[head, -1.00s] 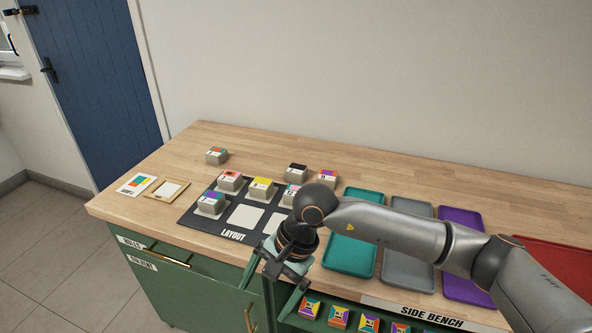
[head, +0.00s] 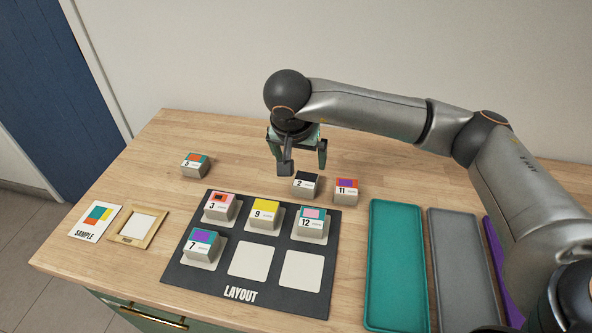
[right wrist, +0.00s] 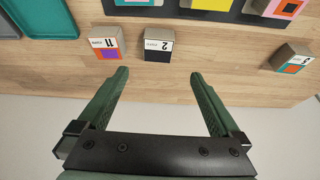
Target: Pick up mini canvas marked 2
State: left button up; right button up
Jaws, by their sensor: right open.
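The mini canvas marked 2 (head: 306,185) is a small block with a black top and a white label. It stands on the wood just behind the layout mat, left of the canvas marked 11 (head: 346,190). In the right wrist view the canvas marked 2 (right wrist: 158,45) shows beyond the fingertips, roughly midway between them. My right gripper (head: 298,168) is open and empty, above and slightly behind the canvas in the head view. Its two green fingers (right wrist: 159,75) spread wide in the right wrist view. My left gripper is not in view.
The dark layout mat (head: 176,274) bears canvases 3 (head: 219,208), 9 (head: 264,214), 12 (head: 312,224) and 7 (head: 202,246). Another canvas (head: 195,165) stands back left. Teal (head: 397,265) and grey (head: 458,260) trays lie right. The bench behind the mat is mostly clear.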

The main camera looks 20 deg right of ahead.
aim_at(306, 179)
jog(key=x, duration=0.6)
jog(key=p+x, duration=0.1)
jog(key=x, duration=0.5)
jog(key=shift+s+d+f, duration=0.15)
jog(key=shift+s, duration=0.05)
jog(key=c, duration=1.3)
jog(key=shift+c, duration=0.3)
jog(key=shift+r, duration=0.2)
